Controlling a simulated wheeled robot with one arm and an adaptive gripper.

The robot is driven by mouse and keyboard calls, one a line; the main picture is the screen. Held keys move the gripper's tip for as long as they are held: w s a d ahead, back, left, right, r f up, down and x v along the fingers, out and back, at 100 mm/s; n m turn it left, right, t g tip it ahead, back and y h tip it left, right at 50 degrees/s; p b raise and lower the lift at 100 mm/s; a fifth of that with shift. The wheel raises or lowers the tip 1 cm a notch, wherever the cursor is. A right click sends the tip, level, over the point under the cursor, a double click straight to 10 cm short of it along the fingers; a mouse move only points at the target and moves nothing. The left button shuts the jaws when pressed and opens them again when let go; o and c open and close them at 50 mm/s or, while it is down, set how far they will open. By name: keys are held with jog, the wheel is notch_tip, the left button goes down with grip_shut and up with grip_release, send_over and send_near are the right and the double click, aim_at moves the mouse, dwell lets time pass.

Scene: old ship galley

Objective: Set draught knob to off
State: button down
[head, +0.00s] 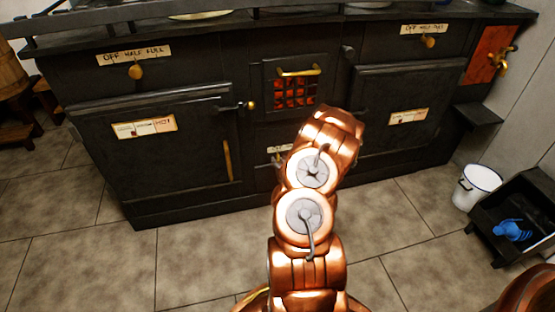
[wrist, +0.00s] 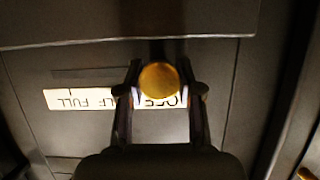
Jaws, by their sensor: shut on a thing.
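In the wrist view, a round brass knob (wrist: 159,79) sits between the two dark fingers of my gripper (wrist: 162,92), which is shut on it. A pale label (wrist: 80,99) behind the knob appears upside down, with "FULL" readable and its middle covered by the knob and a finger. I cannot tell which mark the knob points to. In the head view, my copper arm hides the gripper and most of this spot low on the middle of the black stove (head: 190,205). A bit of a pale label (head: 277,149) shows beside the arm.
Two other brass knobs, at upper left (head: 135,72) and upper right (head: 428,41), have OFF HALF FULL labels. A barred firebox door (head: 296,92) glows above my arm. A white bucket (head: 476,186) and a black bin (head: 530,205) stand at right.

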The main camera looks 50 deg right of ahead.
jog(key=shift+w+a, duration=0.2)
jog(key=shift+a, duration=0.05)
jog(key=c, duration=0.7)
grip_release()
jog(key=shift+c, duration=0.2)
jog(key=shift+s, duration=0.2)
jog(key=shift+s+a+r, duration=0.3)
jog(key=shift+s, duration=0.15)
jog(key=v, duration=0.8)
jog(key=shift+s, duration=0.4)
jog(key=shift+s+a, duration=0.2)
jog(key=shift+a, duration=0.05)
jog(key=shift+s+a, duration=0.1)
